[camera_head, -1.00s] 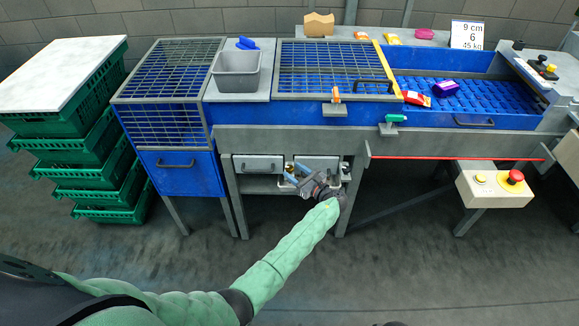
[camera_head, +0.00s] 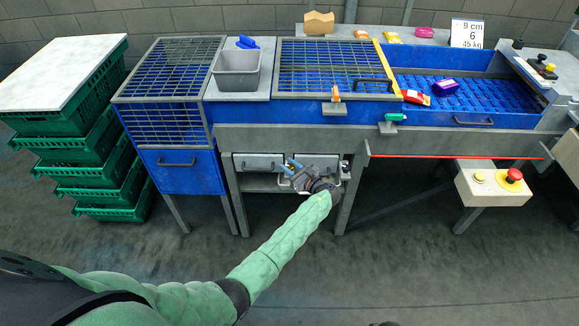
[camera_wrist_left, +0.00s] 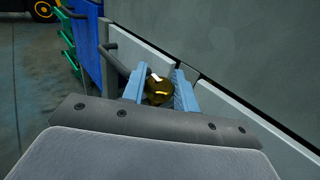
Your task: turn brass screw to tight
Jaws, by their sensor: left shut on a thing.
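The brass screw (camera_wrist_left: 157,90) shows in the left wrist view as a round, shiny gold knob between two pale blue fingers. My left gripper (camera_wrist_left: 158,88) has its fingers on either side of the screw and is shut on it. In the head view, my left gripper (camera_head: 289,165) is at the front of the machine, by the grey drawers below the blue bed. There the fingers and wrist hide the screw. My right gripper is not in view.
Two grey drawers, one of them the left drawer (camera_head: 258,162), sit beside and behind the gripper. A blue cabinet (camera_head: 181,172) stands to the left, a control box with a red button (camera_head: 514,175) to the right. Green crates (camera_head: 105,190) are stacked far left. The floor in front is clear.

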